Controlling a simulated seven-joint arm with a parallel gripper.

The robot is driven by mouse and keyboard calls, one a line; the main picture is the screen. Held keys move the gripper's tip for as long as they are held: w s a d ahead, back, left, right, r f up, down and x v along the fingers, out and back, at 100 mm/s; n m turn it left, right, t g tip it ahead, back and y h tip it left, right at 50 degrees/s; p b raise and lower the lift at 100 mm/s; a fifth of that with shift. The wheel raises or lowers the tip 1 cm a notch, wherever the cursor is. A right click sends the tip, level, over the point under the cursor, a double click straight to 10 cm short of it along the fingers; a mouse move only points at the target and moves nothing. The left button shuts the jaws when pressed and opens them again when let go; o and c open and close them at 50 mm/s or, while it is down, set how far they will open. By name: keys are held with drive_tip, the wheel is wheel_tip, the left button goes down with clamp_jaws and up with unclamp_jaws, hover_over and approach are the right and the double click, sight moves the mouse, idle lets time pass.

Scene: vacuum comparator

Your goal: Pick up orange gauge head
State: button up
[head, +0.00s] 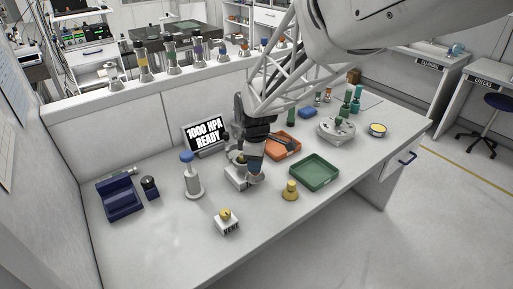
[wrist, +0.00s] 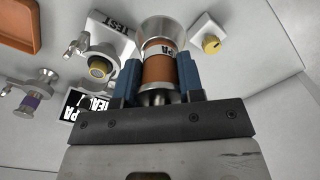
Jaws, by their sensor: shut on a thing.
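The orange gauge head (wrist: 158,72) is upright between the blue fingers of my gripper (wrist: 158,78) in the wrist view. In the head view my gripper (head: 253,165) is over the middle of the bench, by the white test block (head: 236,180); the fingers and wrist hide most of the gauge head there. I cannot tell whether it touches anything below.
The test block shows beside the gauge head in the wrist view (wrist: 118,22). The vent box (head: 227,226), blue-topped post (head: 192,180) and display (head: 206,134) stand nearby. A green tray (head: 314,184), yellow piece (head: 290,191) and orange tray (head: 285,153) are to the right.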

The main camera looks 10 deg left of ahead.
drive_tip(key=shift+s+d, duration=0.15)
drive_tip(key=shift+s, duration=0.25)
idle(0.5)
drive_tip(key=shift+w+d+r, duration=0.15)
drive_tip(key=shift+w+d, duration=0.05)
drive_tip(key=shift+w, duration=0.3)
drive_tip(key=w+d+r+m, duration=0.3)
drive_tip(key=w+d+m, duration=0.6)
drive_tip(key=w+d, duration=0.4)
drive_tip(key=w+d+r+m, duration=0.4)
drive_tip(key=w+d+m, duration=0.5)
drive_tip(key=w+d, duration=0.5)
drive_tip(key=shift+w+d, duration=0.15)
drive_tip(key=shift+w, duration=1)
